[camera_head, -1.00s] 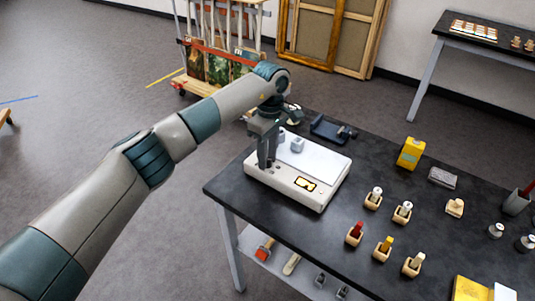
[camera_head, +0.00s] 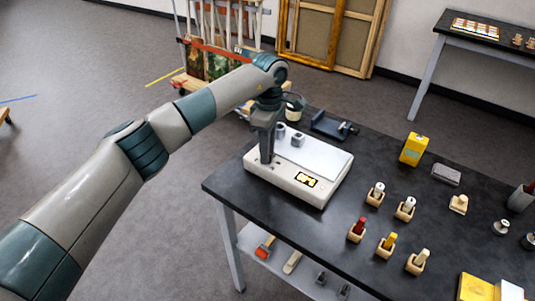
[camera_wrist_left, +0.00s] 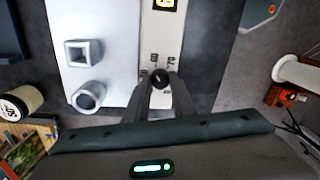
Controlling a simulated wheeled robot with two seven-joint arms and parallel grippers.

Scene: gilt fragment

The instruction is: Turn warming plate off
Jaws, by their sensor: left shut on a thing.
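The warming plate (camera_head: 332,161) is a white box with a pale flat top, on the near left end of the black table. Its small display (camera_head: 307,181) is lit yellow-orange and also shows at the top of the left wrist view (camera_wrist_left: 164,4). My left gripper (camera_head: 266,158) points down at the panel left of the display. In the left wrist view, its fingers (camera_wrist_left: 160,84) are shut on a small dark round knob (camera_wrist_left: 160,77). The fingers partly hide the knob; its setting cannot be read. My right gripper is not in view.
Two small grey pieces, one square (camera_wrist_left: 83,52) and one round (camera_wrist_left: 89,97), sit on the plate's top. A dark device (camera_head: 330,125) and a jar (camera_head: 294,107) stand behind. Several wooden holders, a yellow box (camera_head: 413,149) and a grey block (camera_head: 446,173) stand to the right.

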